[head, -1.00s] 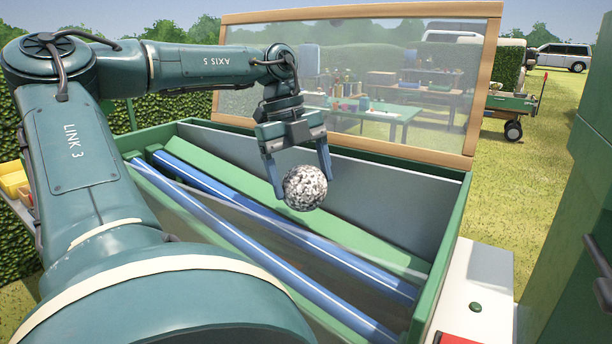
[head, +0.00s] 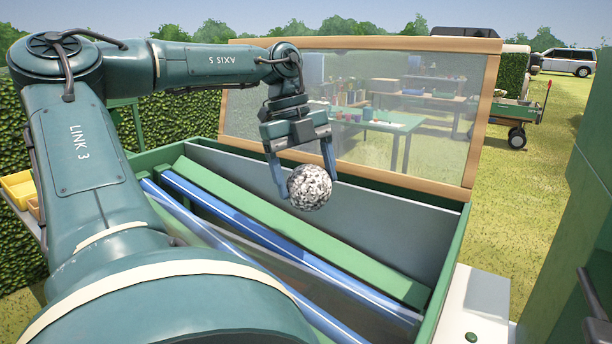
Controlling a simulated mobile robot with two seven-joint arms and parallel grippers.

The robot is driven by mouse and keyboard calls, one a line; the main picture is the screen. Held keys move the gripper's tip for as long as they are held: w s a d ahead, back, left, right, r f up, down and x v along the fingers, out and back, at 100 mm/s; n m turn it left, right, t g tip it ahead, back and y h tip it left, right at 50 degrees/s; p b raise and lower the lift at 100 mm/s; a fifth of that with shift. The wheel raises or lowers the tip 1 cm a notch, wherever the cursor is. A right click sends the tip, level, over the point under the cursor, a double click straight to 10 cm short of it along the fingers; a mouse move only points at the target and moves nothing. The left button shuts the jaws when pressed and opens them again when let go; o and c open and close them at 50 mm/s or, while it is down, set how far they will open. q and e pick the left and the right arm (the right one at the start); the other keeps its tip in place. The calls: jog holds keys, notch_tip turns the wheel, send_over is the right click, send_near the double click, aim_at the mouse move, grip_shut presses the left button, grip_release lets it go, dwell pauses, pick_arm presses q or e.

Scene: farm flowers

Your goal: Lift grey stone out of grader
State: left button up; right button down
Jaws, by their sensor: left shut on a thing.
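A round, speckled grey stone (head: 309,187) is held between the fingertips of my left gripper (head: 303,178). The gripper points down and is shut on the stone. The stone hangs above the grader (head: 440,275), a green-walled box with blue rails (head: 270,238) and a green slat (head: 300,235) running across it on a slant. The stone looks clear of the rails, though its exact height is hard to tell. My left arm covers the near left part of the grader. My right gripper is not in view.
A wood-framed clear screen (head: 400,110) stands along the grader's back edge, close behind the gripper. A white side panel (head: 480,300) with a green button (head: 471,337) is at the right. Yellow bins (head: 18,188) sit at the far left. Tables, a cart and grass lie beyond.

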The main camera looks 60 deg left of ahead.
aim_at(311, 169)
pick_arm(q)
jog(key=shift+r+p, duration=1.85)
jog(key=shift+r, duration=0.7)
